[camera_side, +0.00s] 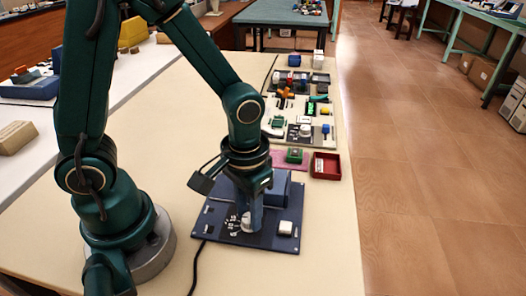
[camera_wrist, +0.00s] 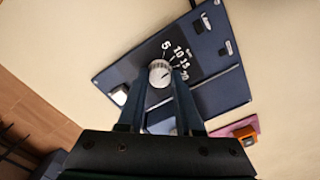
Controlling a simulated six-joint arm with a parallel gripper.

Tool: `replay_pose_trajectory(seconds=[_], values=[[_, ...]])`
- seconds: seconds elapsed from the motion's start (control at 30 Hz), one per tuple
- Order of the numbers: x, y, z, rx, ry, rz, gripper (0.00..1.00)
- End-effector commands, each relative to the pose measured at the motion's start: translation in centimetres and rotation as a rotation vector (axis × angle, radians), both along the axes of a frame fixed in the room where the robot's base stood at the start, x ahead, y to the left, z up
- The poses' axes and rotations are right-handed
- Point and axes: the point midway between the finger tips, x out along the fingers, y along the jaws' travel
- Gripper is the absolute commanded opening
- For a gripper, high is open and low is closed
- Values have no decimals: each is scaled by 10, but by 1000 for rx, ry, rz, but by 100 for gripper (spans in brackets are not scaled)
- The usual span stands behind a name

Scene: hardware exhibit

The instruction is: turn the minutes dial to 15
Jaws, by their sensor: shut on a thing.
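The minutes dial (camera_wrist: 158,70) is a pale round knob on a dark blue panel (camera_side: 215,239). In the wrist view the printed numbers 5, 10, 15 and 20 (camera_wrist: 176,59) run along its upper right side. My gripper (camera_wrist: 160,82) points down at the panel, its two fingers on either side of the dial and shut on it. In the side view the dial (camera_side: 246,226) shows low between the fingers, partly covered by them. A dark mark shows on the dial's face, but I cannot tell which number it points at.
A white square button (camera_side: 285,228) sits on the panel right of the dial. A raised blue box (camera_side: 277,187) stands behind my gripper. A red tray (camera_side: 326,166), a pink mat with a green block (camera_side: 294,156) and boards of small parts lie farther back. The table's right side is clear.

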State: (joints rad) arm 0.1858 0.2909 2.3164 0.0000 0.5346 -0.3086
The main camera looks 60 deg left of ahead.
Motion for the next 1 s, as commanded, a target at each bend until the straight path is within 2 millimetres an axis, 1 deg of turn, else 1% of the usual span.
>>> replay_pose_trajectory(seconds=[0.3, 0.5, 0.73, 1.0], values=[[0, 0, 0, 0, -1, -217, 0], [0, 0, 0, 0, -1, -319, 0], [1, 0, 0, 0, -2, -377, 0], [1, 0, 0, 0, -2, -386, 0]])
